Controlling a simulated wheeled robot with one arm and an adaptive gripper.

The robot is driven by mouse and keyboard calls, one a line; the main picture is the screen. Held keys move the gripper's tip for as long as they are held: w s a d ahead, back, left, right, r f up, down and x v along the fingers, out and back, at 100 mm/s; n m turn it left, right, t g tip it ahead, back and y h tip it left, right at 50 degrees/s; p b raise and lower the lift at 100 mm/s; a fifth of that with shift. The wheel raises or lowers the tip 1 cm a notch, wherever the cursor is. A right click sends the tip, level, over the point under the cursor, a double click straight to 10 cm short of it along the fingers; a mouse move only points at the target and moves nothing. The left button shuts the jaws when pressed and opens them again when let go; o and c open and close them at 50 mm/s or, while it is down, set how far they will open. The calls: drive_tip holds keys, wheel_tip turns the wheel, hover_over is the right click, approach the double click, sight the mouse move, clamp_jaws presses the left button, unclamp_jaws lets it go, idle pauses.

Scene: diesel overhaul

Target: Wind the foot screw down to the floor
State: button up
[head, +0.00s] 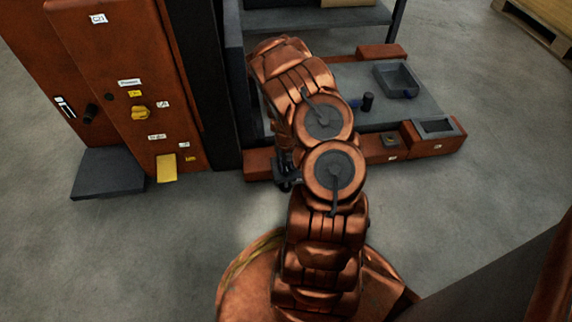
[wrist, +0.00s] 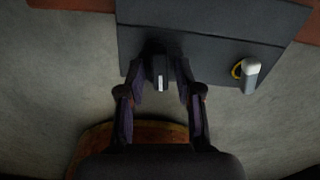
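In the wrist view, a small dark upright piece with a white mark (wrist: 161,80) stands at the edge of a dark grey plate (wrist: 205,38); it may be the foot screw, but I cannot tell for sure. The two fingers of my gripper (wrist: 163,72) flank it left and right. Dark shade hides whether the fingertips touch it. In the head view my gripper (head: 287,172) is low at the left front corner of an orange-framed stand, and my arm covers part of it. I cannot make out the foot screw there.
A white handle with a yellow ring (wrist: 250,74) is at the plate's right in the wrist view. An orange cabinet (head: 130,75) with a yellow knob stands left. The stand's bed (head: 420,103) carries a grey tray (head: 397,80). Bare floor lies in front and right.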

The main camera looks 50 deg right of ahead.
clamp_jaws()
drive_tip(key=shift+f, duration=0.1)
drive_tip(key=shift+f+m+b, duration=0.1)
drive_tip(key=shift+m+b, duration=0.3)
drive_tip(key=shift+b, duration=0.15)
drive_tip(key=shift+c, duration=0.2)
unclamp_jaws()
drive_tip(key=shift+r, duration=0.2)
drive_tip(key=o, duration=0.4)
drive_tip(key=shift+r+p, duration=0.1)
drive_tip(key=shift+p, duration=0.2)
drive_tip(key=shift+r+p, duration=0.7)
drive_tip(key=shift+r, duration=1.1)
